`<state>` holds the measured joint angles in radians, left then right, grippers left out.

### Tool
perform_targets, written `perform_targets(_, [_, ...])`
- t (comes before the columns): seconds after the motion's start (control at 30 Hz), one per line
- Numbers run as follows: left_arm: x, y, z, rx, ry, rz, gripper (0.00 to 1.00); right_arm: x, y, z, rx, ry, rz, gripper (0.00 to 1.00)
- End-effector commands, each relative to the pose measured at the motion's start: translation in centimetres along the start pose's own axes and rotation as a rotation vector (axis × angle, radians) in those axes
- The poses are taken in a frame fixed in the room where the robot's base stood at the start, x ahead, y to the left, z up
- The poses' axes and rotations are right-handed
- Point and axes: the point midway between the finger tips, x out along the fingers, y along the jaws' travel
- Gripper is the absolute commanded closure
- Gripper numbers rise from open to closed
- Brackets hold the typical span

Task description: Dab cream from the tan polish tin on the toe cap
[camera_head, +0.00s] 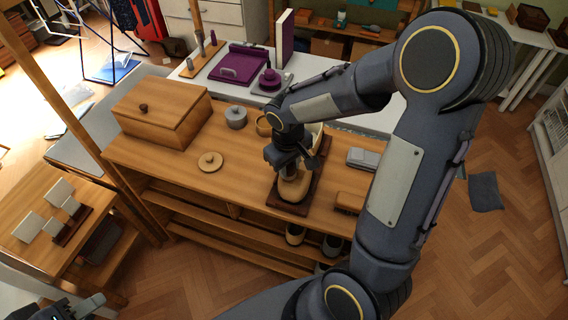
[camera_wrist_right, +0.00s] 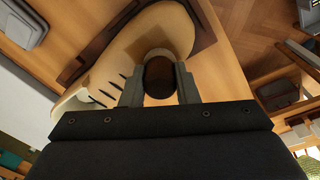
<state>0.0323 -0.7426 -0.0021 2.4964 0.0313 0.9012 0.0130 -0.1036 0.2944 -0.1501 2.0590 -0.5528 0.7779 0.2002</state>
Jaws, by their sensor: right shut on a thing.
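A tan shoe (camera_head: 296,188) rests on a dark wooden board on the bench, toe toward the bench's front edge. It also shows in the right wrist view (camera_wrist_right: 120,62), with dark lace slots. My right gripper (camera_head: 289,166) is over the shoe, shut on a dark brown round-ended dauber (camera_wrist_right: 159,76). A brownish patch (camera_wrist_right: 168,38) shows on the toe around the dauber; I cannot tell if they touch. A tan tin (camera_head: 262,126) stands behind my right arm, partly hidden. My left gripper (camera_head: 86,306) is at the bottom left corner, its jaws unclear.
A grey tin (camera_head: 236,117), a round lid with a knob (camera_head: 210,161) and a lidded wooden box (camera_head: 162,108) stand left of the shoe. A brush (camera_head: 349,202) and a grey case (camera_head: 362,158) lie to its right.

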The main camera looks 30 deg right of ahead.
Motion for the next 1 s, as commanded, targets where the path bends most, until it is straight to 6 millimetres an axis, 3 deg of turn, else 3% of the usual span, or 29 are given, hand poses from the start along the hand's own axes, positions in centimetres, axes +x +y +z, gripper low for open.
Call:
perform_targets(0.7, [0.1,-0.1,0.1,0.0,0.0,0.0,0.64,0.1,2.5,4.4,0.004,-0.016,0.001,1.0])
perform_targets(1.0, [0.1,-0.1,0.1,0.0,0.0,0.0,0.64,-0.1,2.3,3.9,0.0,-0.01,0.001,1.0])
